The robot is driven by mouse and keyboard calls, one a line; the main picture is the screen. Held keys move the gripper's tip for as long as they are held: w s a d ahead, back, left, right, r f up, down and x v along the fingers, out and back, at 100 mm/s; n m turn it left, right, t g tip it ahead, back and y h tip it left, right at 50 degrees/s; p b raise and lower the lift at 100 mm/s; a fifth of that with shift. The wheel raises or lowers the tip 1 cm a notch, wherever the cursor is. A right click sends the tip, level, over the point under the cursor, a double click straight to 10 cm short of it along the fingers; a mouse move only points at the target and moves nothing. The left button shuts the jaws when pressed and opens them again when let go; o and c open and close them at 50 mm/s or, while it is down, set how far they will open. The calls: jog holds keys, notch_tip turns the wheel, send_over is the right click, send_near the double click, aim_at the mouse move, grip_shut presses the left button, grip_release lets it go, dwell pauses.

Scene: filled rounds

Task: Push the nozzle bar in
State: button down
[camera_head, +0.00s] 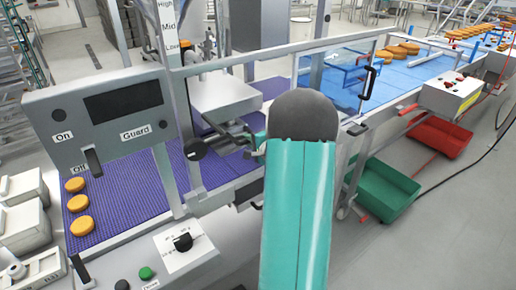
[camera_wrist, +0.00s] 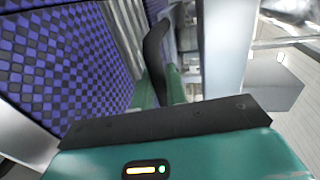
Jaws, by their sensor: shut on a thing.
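The nozzle bar (camera_head: 226,138) is a dark bar with a round black knob (camera_head: 196,149) at its left end, beside the purple belt under the guard frame. My gripper (camera_head: 257,146) is at the bar's right end, mostly hidden behind my own teal arm. In the wrist view my green fingers (camera_wrist: 160,84) are closed around a black curved handle (camera_wrist: 155,50), which looks like part of the bar. How far the bar is in cannot be told.
A grey control panel (camera_head: 105,115) stands at the left. The purple belt (camera_head: 125,205) carries several orange-brown rounds. A clear guard (camera_head: 340,72) with a black handle is behind my arm. Green (camera_head: 385,190) and red (camera_head: 440,135) crates are at the right, with open floor in front.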

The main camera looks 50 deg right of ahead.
jog(key=shift+w+d+r, duration=0.1)
jog(key=shift+w, duration=0.75)
jog(key=c, duration=1.5)
grip_release()
jog(key=shift+w+d, duration=0.1)
jog(key=shift+w, duration=0.05)
jog(key=v, duration=1.4)
jog(key=shift+d, duration=0.1)
